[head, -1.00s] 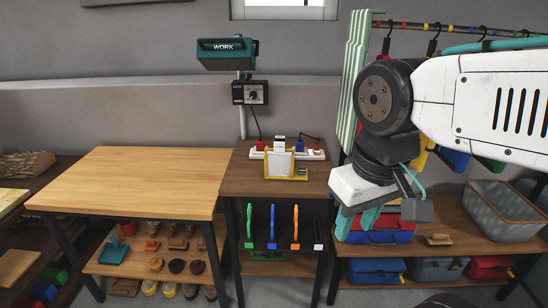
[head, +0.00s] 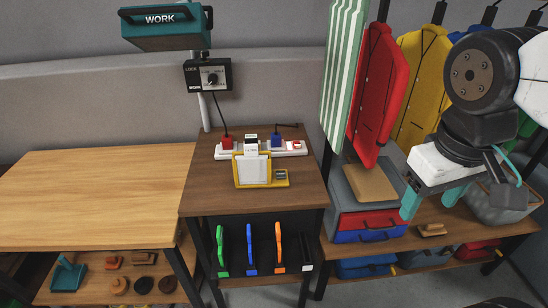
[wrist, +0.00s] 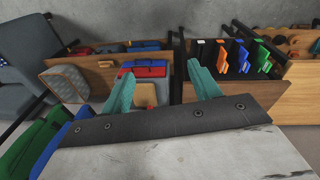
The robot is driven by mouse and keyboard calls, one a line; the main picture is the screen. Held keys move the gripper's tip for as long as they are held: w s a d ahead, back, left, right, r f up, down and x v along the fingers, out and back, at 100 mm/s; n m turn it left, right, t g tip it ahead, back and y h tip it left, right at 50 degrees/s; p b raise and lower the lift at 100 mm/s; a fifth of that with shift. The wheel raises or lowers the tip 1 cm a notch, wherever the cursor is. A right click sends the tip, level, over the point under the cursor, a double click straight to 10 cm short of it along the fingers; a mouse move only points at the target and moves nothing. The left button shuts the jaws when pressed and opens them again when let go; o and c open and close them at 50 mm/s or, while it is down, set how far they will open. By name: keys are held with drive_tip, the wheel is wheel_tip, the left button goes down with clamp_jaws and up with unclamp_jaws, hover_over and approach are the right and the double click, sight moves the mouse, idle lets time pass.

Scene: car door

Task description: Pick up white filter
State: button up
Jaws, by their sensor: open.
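A rack under the small brown table (head: 300,185) holds thin upright pieces with green (head: 221,250), blue (head: 251,250) and orange (head: 279,247) edges. A dark piece with a small white patch (head: 307,267) stands at its right end; it may be the white filter. A white panel in a yellow frame (head: 252,169) stands on the tabletop; I cannot tell which one the task names. My gripper (head: 432,201) is open and empty, right of the small table and apart from both. In the wrist view its teal fingers (wrist: 160,72) are spread, with the rack beyond the right one.
A white power strip (head: 290,149) with plugs lies behind the panel. A wooden table (head: 90,200) adjoins on the left. A lamp marked WORK (head: 167,25) hangs above. Red and yellow jackets (head: 379,90) hang near my arm.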

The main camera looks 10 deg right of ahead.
sight(250, 147)
drive_tip(key=w+a+f+n+t+h, duration=0.2)
drive_tip(key=w+n+t+h, duration=0.4)
drive_tip(key=w+n, duration=1.15)
drive_tip(key=w+a+f+n+t+y, duration=0.25)
drive_tip(key=a+n, duration=0.25)
drive_tip(key=a, duration=0.3)
drive_tip(key=w+a+f+n+t+y, duration=0.2)
drive_tip(key=w+a+n, duration=0.1)
drive_tip(key=a+n, duration=0.4)
drive_tip(key=w+a+f+n+t+y, duration=0.2)
drive_tip(key=w+a+f+n, duration=0.15)
drive_tip(key=a, duration=0.55)
drive_tip(key=shift+n+h, duration=0.25)
drive_tip(key=shift+n, duration=0.25)
drive_tip(key=x, duration=0.7)
drive_tip(key=shift+w+a+r, duration=0.15)
drive_tip(key=shift+w+a, duration=0.1)
drive_tip(key=shift+a, duration=0.1)
drive_tip(key=c, duration=1.3)
drive_tip(key=shift+r, duration=0.15)
